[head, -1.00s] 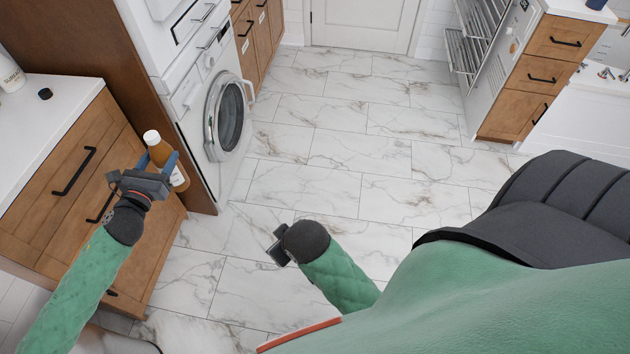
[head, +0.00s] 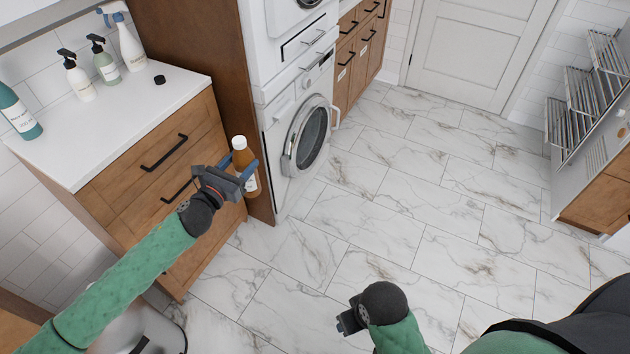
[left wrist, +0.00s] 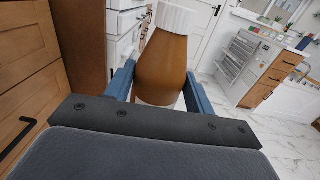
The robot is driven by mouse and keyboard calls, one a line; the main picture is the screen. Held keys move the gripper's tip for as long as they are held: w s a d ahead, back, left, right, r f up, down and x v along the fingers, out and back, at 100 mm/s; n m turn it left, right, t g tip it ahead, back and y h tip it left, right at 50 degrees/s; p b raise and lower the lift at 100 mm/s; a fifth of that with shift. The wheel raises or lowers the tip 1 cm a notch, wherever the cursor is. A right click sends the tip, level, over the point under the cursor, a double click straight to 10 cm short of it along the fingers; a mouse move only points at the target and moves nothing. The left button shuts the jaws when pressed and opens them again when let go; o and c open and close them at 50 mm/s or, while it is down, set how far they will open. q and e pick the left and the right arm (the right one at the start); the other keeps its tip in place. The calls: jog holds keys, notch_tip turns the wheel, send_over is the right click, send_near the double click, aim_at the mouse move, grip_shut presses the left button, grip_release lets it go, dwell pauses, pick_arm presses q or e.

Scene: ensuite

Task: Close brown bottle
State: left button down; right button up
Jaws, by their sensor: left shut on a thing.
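The brown bottle (head: 245,172) has a white label and a white top. It is upright or nearly so, held in front of the cabinet and clear of the counter. My left gripper (head: 242,176) is shut around its body. In the left wrist view the bottle (left wrist: 163,68) stands between the two blue fingers, and its white top (left wrist: 175,17) looks like a ribbed cap; whether it is tight I cannot tell. My right gripper (head: 350,316) is low at the bottom middle, away from the bottle; its jaws are not clear.
A small black cap (head: 159,79) lies on the white counter (head: 135,110), near several pump and spray bottles (head: 105,62). The wooden drawers (head: 165,165) are just left of the held bottle. A washing machine (head: 300,130) stands behind it. The marble floor to the right is clear.

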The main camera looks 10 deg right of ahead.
pick_arm(q)
jog(key=shift+s+a+t+y, duration=0.15)
jog(key=shift+s+t+y, duration=0.25)
jog(key=s+a+n+t+y, duration=0.1)
jog(key=s+a+n+y, duration=0.2)
jog(key=a, duration=0.4)
jog(key=s+a+f+n+t+y, duration=0.1)
jog(key=s+a+n+t+y, duration=0.1)
jog(key=s+a+n+y, duration=0.2)
jog(key=s+a+y, duration=0.1)
jog(key=a+y, duration=0.2)
jog(key=shift+s+a+f+n+y, duration=0.2)
jog(key=shift+s+a+n+y, duration=0.1)
jog(key=shift+a, duration=0.05)
